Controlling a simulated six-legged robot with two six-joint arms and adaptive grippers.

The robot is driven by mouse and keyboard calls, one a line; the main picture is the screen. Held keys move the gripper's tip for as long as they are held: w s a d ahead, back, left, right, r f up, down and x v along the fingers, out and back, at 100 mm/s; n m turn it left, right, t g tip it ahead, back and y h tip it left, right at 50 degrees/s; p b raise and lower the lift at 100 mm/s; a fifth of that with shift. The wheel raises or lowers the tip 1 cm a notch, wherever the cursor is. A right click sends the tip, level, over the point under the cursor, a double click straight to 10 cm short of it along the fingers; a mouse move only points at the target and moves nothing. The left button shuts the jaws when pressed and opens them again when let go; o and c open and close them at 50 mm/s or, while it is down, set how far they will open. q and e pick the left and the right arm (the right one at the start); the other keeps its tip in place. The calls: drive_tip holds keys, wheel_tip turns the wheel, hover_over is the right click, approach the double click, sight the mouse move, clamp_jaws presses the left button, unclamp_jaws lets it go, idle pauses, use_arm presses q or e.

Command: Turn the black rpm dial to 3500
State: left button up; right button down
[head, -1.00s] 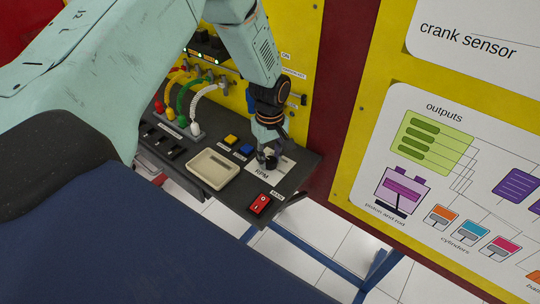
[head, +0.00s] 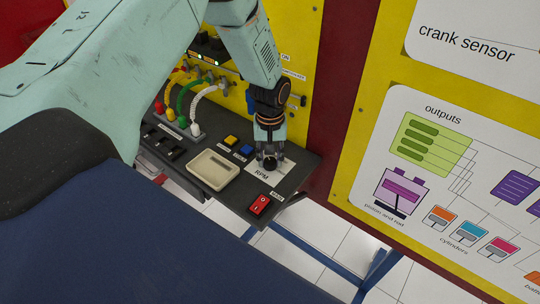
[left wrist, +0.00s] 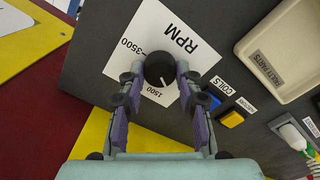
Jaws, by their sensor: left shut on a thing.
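The black rpm dial (left wrist: 160,69) sits on a white card (left wrist: 185,25) marked RPM, 1500 and 3500. In the left wrist view its light pointer line faces the lower part of the knob, near the 1500 mark. My left gripper (left wrist: 160,75) is shut on the dial, one finger on each side. In the head view the left gripper (head: 270,158) comes down over the dial from above and hides part of it. The right gripper is in neither view.
A red switch (head: 259,205) stands at the shelf's front corner. A beige tray (head: 213,170), a blue button (head: 246,151) and a yellow button (head: 230,141) are left of the dial. Coloured cables (head: 190,105) loop farther left. The yellow panel (head: 300,60) rises behind.

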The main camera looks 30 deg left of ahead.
use_arm(q)
drive_tip(key=m, duration=0.4)
drive_tip(key=shift+m, duration=0.4)
drive_tip(key=m, duration=0.3)
drive_tip(key=shift+m+b, duration=0.3)
drive_tip(key=m, duration=0.4)
drive_tip(key=shift+b, duration=0.3)
drive_tip(key=m, duration=0.4)
drive_tip(key=shift+b, duration=0.3)
drive_tip(key=m+b, duration=0.1)
drive_tip(key=m, duration=0.6)
drive_tip(key=shift+w+r, duration=0.1)
drive_tip(key=m, duration=0.3)
drive_tip(key=shift+m+b, duration=0.35)
drive_tip(key=shift+m, duration=1.45)
drive_tip(key=shift+r, duration=0.1)
